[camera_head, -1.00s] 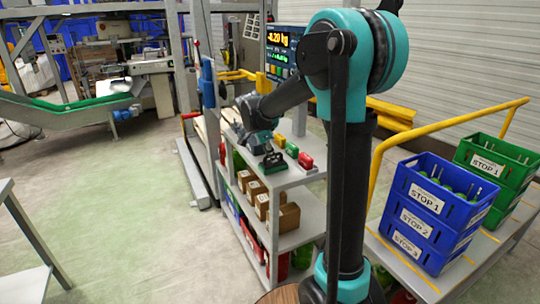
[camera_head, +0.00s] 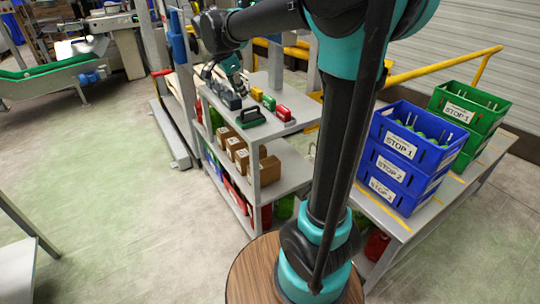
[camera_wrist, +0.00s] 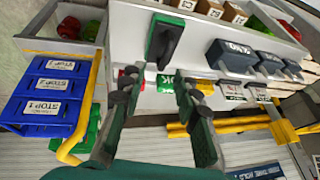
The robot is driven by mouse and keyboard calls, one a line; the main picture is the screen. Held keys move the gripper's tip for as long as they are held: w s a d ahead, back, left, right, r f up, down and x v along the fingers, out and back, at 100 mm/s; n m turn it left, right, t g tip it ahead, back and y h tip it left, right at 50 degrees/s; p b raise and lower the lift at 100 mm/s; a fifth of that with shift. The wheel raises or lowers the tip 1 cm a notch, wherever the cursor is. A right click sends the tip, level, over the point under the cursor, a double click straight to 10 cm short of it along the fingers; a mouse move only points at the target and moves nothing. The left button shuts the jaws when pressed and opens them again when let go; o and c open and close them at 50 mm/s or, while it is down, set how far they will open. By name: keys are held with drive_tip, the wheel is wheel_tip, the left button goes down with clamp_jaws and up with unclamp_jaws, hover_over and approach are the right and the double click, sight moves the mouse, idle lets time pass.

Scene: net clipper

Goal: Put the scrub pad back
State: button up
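The scrub pad (camera_head: 250,118), a green pad with a dark handle, lies flat on the top of the grey shelf rack (camera_head: 290,129), near its front edge. In the wrist view the pad (camera_wrist: 164,40) shows beyond the fingertips, with nothing between the fingers holding it. My gripper (camera_head: 238,90) is over the shelf top, behind the pad in the head view and apart from it. In the wrist view my gripper (camera_wrist: 159,82) has its two dark fingers spread and empty. The wrist view also shows the shelf top (camera_wrist: 125,35).
Cartons (camera_head: 240,158) fill the shelf below. Blue crates (camera_head: 405,160) stand on a cart at right with a yellow rail.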

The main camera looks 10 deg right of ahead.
drive_tip(key=s+d+f+n+y, duration=0.1)
drive_tip(key=s+d+f+n, duration=0.3)
drive_tip(key=s+f+n, duration=0.3)
drive_tip(key=s+d+f+n+y, duration=0.2)
drive_tip(key=s+d+f+n, duration=0.2)
drive_tip(key=s+f, duration=1.1)
drive_tip(key=s+n, duration=0.3)
drive_tip(key=shift+s+t+y, duration=0.15)
drive_tip(key=shift+t+y, duration=0.15)
